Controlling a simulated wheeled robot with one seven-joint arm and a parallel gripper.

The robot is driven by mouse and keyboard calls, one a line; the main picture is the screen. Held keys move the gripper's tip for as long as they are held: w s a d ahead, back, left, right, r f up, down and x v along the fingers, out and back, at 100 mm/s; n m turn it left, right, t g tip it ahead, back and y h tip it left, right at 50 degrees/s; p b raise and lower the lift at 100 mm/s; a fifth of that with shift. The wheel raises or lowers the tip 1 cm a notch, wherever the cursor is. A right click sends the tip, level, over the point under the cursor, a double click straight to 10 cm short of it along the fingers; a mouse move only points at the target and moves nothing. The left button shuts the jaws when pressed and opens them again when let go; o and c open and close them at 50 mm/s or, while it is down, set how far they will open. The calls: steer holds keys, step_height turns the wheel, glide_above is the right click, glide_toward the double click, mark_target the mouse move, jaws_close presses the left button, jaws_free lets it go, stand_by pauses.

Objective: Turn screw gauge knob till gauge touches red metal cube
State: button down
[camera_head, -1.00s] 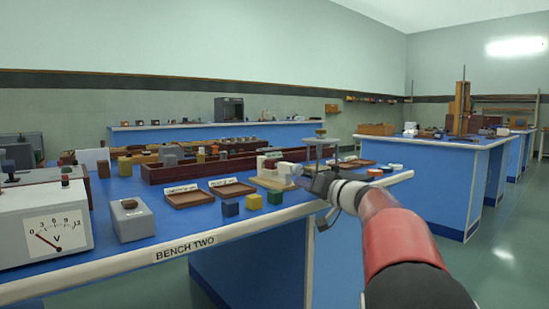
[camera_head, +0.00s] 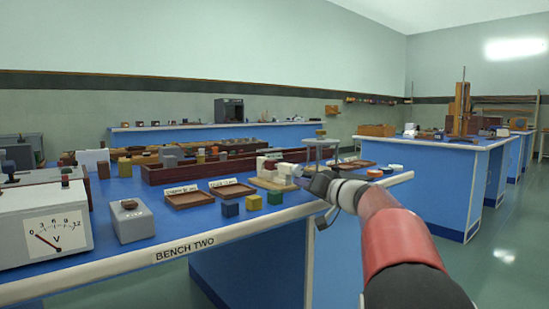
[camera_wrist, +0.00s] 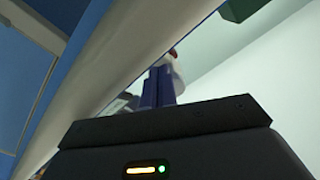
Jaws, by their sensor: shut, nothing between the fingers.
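On the near bench, a white C-shaped device, seemingly the screw gauge (camera_head: 285,168), stands on a pale wooden base (camera_head: 269,185). A small red part (camera_head: 270,163) shows at its frame, too small to identify surely as the red metal cube. My gripper (camera_head: 303,177) is at the right end of this device, its fingers shut and empty. Its tips overlap the device's right end, so I cannot tell whether they touch the knob. In the wrist view, the narrow fingers (camera_wrist: 158,86) are together, with a small white and red thing just beyond them.
Blue (camera_head: 230,208), yellow (camera_head: 254,202) and green (camera_head: 275,197) cubes stand near the front edge. Two brown trays (camera_head: 190,198) lie to the left. A stand with a grey plate (camera_head: 320,142) rises just behind my gripper. A voltmeter (camera_head: 45,232) is at far left.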

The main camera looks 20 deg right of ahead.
steer(key=shift+s+a+r+b, duration=0.2)
steer(key=shift+a+b, duration=0.35)
steer(key=shift+b, duration=1.4)
steer(key=shift+s+a+r, duration=0.15)
steer(key=shift+a+r, duration=0.2)
steer(key=shift+r, duration=0.15)
steer(key=shift+a, duration=0.15)
steer(key=shift+s+a+f, duration=0.15)
steer(key=shift+a+f, duration=0.05)
steer(key=shift+f, duration=0.05)
steer(key=shift+v, duration=2.95)
